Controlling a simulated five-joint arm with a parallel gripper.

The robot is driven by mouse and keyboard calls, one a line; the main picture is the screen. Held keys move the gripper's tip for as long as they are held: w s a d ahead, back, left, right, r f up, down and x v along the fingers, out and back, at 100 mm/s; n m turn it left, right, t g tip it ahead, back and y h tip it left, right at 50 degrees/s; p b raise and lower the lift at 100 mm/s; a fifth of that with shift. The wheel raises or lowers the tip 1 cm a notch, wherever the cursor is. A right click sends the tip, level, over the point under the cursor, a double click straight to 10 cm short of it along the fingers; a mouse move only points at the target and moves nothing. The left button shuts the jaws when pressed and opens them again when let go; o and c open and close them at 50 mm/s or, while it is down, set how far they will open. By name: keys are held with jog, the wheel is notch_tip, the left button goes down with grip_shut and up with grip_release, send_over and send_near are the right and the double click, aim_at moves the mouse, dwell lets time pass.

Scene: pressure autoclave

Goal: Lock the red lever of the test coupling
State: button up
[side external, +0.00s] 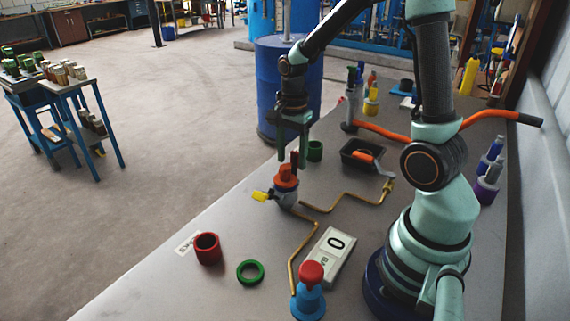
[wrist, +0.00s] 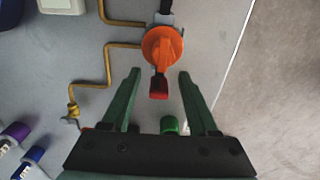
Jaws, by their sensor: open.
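The test coupling has an orange body (side external: 286,177) on a grey base, fixed on the grey bench in the side external view. It also shows in the wrist view (wrist: 161,44) at the top centre. Its red lever (wrist: 159,87) points toward my gripper in the wrist view. In the side external view the lever stands up beside the orange top, partly hidden by a finger. My gripper (wrist: 159,74) is open, its two green fingers on either side of the lever with a gap on both sides. In the side external view my gripper (side external: 291,155) hangs just above the coupling.
Brass pipes (side external: 345,197) run from the coupling. A display box (side external: 332,254) reads 0. A red cup (side external: 207,248), a green ring (side external: 250,272) and a blue bottle (side external: 309,299) stand nearer. A green cup (side external: 315,151) and black tray (side external: 355,160) lie behind.

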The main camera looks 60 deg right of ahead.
notch_tip(320, 180, up, 12)
dwell(0.5)
jog(key=s+a+r+n+t, duration=0.1)
jog(key=s+a+n+t, duration=0.1)
jog(key=a+n, duration=0.3)
jog(key=s+a+r+n+t, duration=0.1)
jog(key=s+a+n+t, duration=0.2)
jog(key=n, duration=1)
jog(key=a, duration=0.2)
jog(key=shift+s+a+t, duration=0.25)
jog(key=shift+a+t, duration=0.05)
jog(key=shift+r, duration=0.1)
